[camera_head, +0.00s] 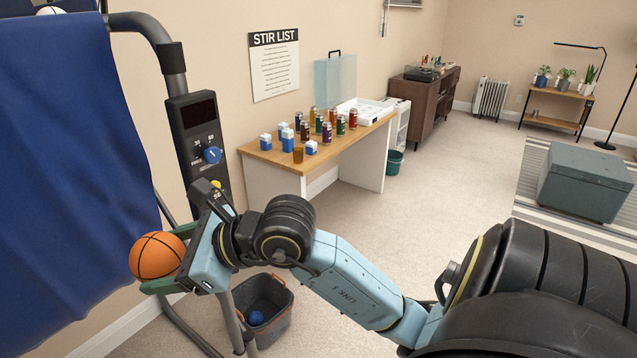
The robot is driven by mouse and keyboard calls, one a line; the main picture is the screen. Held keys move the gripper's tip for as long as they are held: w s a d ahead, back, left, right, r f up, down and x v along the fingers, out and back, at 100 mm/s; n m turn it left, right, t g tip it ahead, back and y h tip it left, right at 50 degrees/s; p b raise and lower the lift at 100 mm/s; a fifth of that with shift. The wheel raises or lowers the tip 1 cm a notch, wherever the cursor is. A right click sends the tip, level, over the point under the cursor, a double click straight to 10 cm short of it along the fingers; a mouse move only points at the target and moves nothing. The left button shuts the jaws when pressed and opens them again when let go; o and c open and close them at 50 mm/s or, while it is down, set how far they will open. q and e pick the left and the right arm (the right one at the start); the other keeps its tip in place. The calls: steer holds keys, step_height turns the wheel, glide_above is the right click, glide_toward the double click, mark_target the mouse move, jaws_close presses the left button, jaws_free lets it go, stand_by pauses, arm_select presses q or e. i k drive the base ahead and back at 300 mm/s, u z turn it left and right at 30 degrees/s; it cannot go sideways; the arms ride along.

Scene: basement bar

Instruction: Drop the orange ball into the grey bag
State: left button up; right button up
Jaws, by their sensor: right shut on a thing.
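An orange ball (150,258) with black seam lines is at the lower left. My right gripper (168,258) is shut on it, its green-tipped fingers on either side, and holds it up off the floor. The grey bag (277,330) stands open on the floor, to the right of and below the ball in the picture. A blue ball (256,318) lies inside it. A metal post crosses in front of the bag's left side. My left gripper is not in view.
A blue cloth panel (70,160) on a metal frame fills the left side. A control box (197,140) with a dial is fixed to the frame's post, close behind my gripper. A wooden-topped table (270,155) with cans stands beyond. The carpet right of the bag is clear.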

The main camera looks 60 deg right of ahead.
mark_target(265, 316)
steer(key=z, duration=2.4)
steer(key=i, duration=4.3)
steer(key=u, duration=4.65)
